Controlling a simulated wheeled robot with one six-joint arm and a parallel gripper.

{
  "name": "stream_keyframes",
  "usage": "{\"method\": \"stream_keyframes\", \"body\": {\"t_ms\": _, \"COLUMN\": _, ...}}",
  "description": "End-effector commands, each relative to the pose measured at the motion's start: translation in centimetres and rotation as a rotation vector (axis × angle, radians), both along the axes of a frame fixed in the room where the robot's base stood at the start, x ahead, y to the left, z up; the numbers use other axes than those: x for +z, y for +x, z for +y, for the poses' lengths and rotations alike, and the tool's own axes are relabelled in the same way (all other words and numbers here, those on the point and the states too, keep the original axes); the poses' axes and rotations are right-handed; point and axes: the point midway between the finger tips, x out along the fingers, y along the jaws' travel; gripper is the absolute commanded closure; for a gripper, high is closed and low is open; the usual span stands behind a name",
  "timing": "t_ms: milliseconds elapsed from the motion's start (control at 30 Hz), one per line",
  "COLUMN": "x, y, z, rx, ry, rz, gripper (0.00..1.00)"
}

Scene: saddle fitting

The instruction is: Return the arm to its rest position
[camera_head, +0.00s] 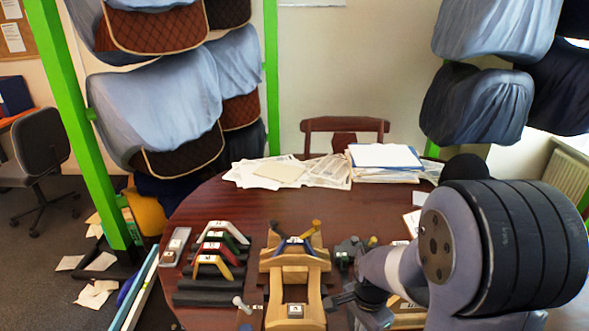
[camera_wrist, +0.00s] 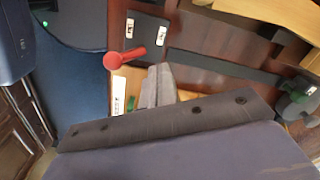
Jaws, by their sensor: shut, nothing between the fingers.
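My arm reaches in from the right side of the head view. Its large grey joint stands over the right part of the table, bent down toward the front. My gripper (camera_head: 342,298) is low, just right of the wooden stand's front, partly hidden by the arm's own links. In the wrist view my gripper (camera_wrist: 158,72) has its two grey fingers together, with nothing between them. Beyond the fingertips is a red round-ended handle (camera_wrist: 112,61) above a light wooden piece. Whether the fingers touch anything there I cannot tell.
A wooden stand (camera_head: 294,261) is at the table's front middle. Several coloured angled bars (camera_head: 217,247) lie left of it, and a dark green device (camera_head: 350,248) right. Papers (camera_head: 290,172) cover the back. Saddles on green-posted racks hang behind. Bare table (camera_head: 205,205) shows at left.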

Motion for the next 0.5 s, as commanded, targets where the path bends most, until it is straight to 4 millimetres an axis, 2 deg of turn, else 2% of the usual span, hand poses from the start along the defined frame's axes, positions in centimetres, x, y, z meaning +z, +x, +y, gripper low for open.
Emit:
{"method": "stream_keyframes", "body": {"t_ms": 33, "x": -0.96, "y": -0.01, "z": 0.00, "rx": 0.000, "ry": 0.000, "rz": 0.001, "gripper": 1.00}}
{"method": "stream_keyframes", "body": {"t_ms": 167, "x": -1.61, "y": -0.02, "z": 0.00, "rx": 0.000, "ry": 0.000, "rz": 0.001, "gripper": 1.00}}
{"method": "stream_keyframes", "body": {"t_ms": 500, "x": -1.28, "y": -0.48, "z": 0.00, "rx": 0.000, "ry": 0.000, "rz": 0.000, "gripper": 1.00}}
